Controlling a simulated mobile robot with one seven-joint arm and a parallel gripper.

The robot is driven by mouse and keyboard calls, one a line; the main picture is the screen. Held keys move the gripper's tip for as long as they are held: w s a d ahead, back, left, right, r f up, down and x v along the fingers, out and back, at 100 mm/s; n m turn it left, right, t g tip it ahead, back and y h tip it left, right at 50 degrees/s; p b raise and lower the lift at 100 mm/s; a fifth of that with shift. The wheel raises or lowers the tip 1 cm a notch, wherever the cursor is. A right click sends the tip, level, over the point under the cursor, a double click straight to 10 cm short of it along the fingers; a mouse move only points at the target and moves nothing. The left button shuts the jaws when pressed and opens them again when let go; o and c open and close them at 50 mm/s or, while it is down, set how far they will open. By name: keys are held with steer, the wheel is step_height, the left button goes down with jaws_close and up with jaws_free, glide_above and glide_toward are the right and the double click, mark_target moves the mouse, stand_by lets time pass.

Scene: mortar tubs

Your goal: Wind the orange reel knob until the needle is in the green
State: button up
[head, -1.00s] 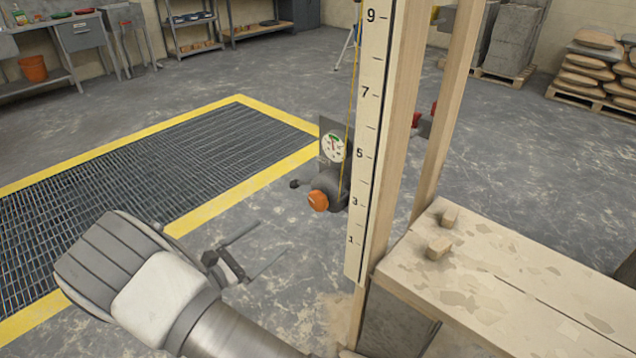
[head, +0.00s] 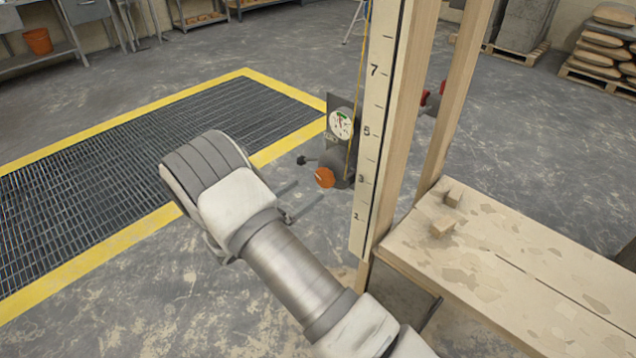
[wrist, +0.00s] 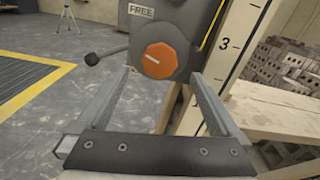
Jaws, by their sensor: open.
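The orange reel knob (head: 325,177) sits on the front of a grey reel (head: 341,166) fixed beside the wooden post. In the wrist view the knob (wrist: 159,60) shows a pale line on its face. The round gauge (head: 341,123) is above the reel; it has a green patch at the top, but the needle is too small to read surely. My gripper (head: 286,201) is open and empty, short of the knob. In the wrist view its two fingers (wrist: 160,92) point at the reel, with the knob between and beyond them, apparently untouched.
A black-knobbed lever (wrist: 92,58) sticks out left of the reel, below a FREE label (wrist: 141,11). A numbered scale board (head: 372,130) runs up the post right of the reel. A wooden bench (head: 500,265) stands at right. Floor left of the reel is open.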

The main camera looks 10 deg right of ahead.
mark_target(322, 179)
steer(key=x, duration=0.6)
steer(key=shift+b, duration=0.3)
steer(key=shift+c, duration=0.3)
steer(key=c, duration=1.3)
steer(key=shift+o, duration=0.2)
steer(key=m+b, duration=0.1)
steer(key=m, duration=0.1)
steer(key=shift+f+m+b, duration=0.1)
steer(key=shift+m+b, duration=0.2)
steer(key=shift+b, duration=0.1)
steer(key=shift+m+b, duration=0.45)
steer(key=shift+m, duration=0.65)
steer(key=o, duration=1.3)
